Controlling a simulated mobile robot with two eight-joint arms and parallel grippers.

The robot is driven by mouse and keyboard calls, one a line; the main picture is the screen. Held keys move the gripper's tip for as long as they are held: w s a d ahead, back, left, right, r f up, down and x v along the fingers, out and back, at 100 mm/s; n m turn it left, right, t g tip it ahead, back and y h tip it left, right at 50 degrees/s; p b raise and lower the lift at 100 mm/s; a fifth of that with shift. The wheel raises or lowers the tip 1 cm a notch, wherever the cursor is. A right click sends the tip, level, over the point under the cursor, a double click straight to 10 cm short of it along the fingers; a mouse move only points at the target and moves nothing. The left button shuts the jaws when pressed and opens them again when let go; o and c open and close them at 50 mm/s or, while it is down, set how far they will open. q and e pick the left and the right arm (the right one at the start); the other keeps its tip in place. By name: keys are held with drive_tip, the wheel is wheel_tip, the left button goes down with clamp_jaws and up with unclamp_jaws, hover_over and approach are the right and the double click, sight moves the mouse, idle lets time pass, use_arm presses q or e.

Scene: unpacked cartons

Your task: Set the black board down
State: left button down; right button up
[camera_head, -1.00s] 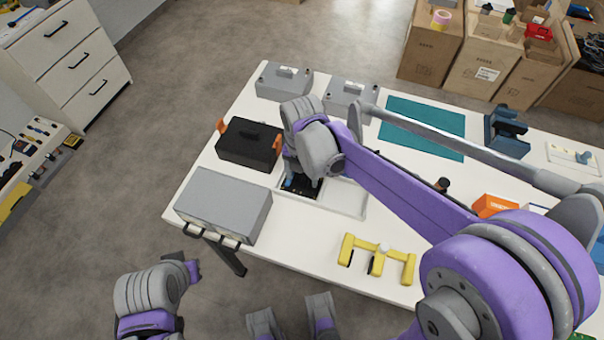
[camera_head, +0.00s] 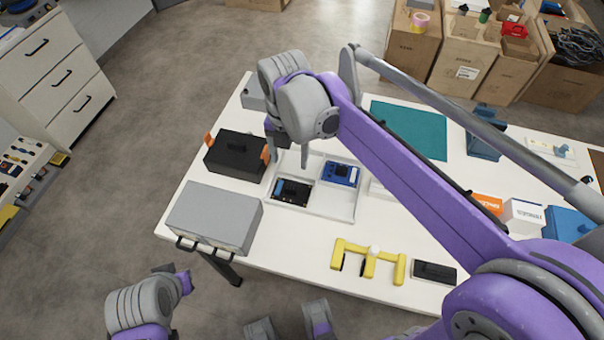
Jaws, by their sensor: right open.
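The black board (camera_head: 291,191) lies flat in the left part of a shallow white tray (camera_head: 325,214) on the table. A blue board (camera_head: 341,175) lies beside it in the same tray, to the right. My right gripper (camera_head: 290,158) is open and empty, above and behind the black board and apart from it. My arm hides part of the table behind it. My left gripper (camera_head: 178,275) is low at the lower left, off the table; its fingers do not show clearly.
A black case with orange clips (camera_head: 236,155) and a grey box (camera_head: 214,216) stand left of the tray. A yellow stand (camera_head: 367,262) and a black block (camera_head: 434,271) are in front. A teal mat (camera_head: 408,130) lies behind. Cartons (camera_head: 474,60) stand on the floor beyond.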

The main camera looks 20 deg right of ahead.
drive_tip(key=s+d+f+m+t, duration=0.1)
drive_tip(key=s+d+f+m, duration=0.1)
drive_tip(key=s+m, duration=0.3)
drive_tip(key=s+d+f+m+t, duration=0.2)
drive_tip(key=s+f+m, duration=0.2)
drive_tip(key=m, duration=0.9)
drive_tip(key=s+d+f+m+t, duration=0.2)
drive_tip(key=s+m, duration=0.4)
drive_tip(key=m, duration=0.4)
drive_tip(key=shift+s+d+f, duration=0.15)
drive_tip(key=shift+d+f, duration=0.15)
drive_tip(key=shift+f, duration=0.3)
drive_tip(key=shift+s+f+m, duration=0.15)
drive_tip(key=shift+f+m, duration=0.05)
drive_tip(key=shift+m, duration=0.4)
drive_tip(key=shift+c, duration=0.3)
